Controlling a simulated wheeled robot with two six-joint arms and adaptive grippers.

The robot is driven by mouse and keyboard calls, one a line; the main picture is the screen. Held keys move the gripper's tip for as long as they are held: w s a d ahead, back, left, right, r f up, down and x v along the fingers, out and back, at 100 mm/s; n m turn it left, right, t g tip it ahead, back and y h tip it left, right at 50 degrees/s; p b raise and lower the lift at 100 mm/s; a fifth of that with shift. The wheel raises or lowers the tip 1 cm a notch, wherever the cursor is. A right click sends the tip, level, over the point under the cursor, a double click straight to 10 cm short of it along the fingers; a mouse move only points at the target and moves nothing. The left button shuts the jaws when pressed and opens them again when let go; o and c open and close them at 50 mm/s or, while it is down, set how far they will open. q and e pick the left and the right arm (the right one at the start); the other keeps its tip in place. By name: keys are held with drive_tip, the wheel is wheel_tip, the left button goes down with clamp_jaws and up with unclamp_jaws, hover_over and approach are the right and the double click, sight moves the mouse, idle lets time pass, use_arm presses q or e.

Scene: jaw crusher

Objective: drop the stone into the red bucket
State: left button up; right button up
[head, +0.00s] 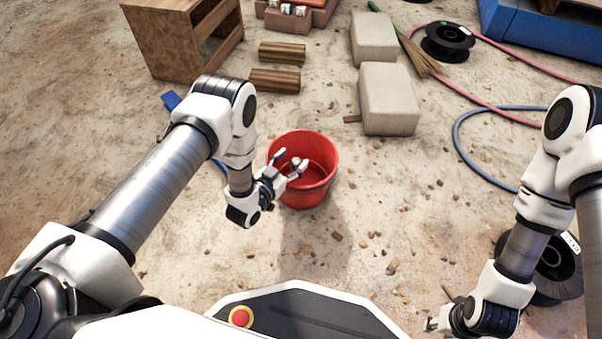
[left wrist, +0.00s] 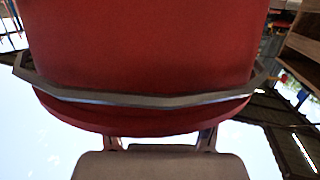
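The red bucket (head: 322,185) stands on the ground in the middle of the head view. Its red outer wall and grey band fill the upper part of the left wrist view (left wrist: 140,50). My left gripper (head: 292,161) is at the bucket's left side, its fingers spread over the opening. A small pale grey piece, probably the stone (head: 295,161), shows between the fingertips; I cannot tell whether it touches them or lies lower, in the bucket. In the left wrist view the fingers stand apart with red between them. My right gripper (head: 432,325) is low at the right, its fingers too small to judge.
Two pale blocks (head: 388,100) and brown wooden pieces (head: 274,80) lie beyond the bucket. A wooden cabinet (head: 170,45) stands at the back left. A blue hose (head: 458,140) and cable reels (head: 447,42) are at the right. Gravel ground around the bucket is mostly free.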

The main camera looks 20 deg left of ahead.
use_arm(q)
drive_tip(key=v, duration=1.2)
wheel_tip(320, 180, up, 13)
drive_tip(key=w+g+y+p, duration=0.1)
drive_tip(key=w+g+p, duration=0.1)
drive_tip(key=p, duration=0.7)
drive_tip(key=s+a+f+n+g+y+p, duration=0.1)
drive_tip(key=s+a+f+n+g+y, duration=0.15)
drive_tip(key=s+g, duration=0.7)
drive_tip(key=s+a+f+n+g+y+p, duration=0.1)
drive_tip(key=s+f+g, duration=0.25)
drive_tip(key=s, duration=1.05)
wheel_tip(320, 180, up, 38)
drive_tip(key=p, duration=3.8)
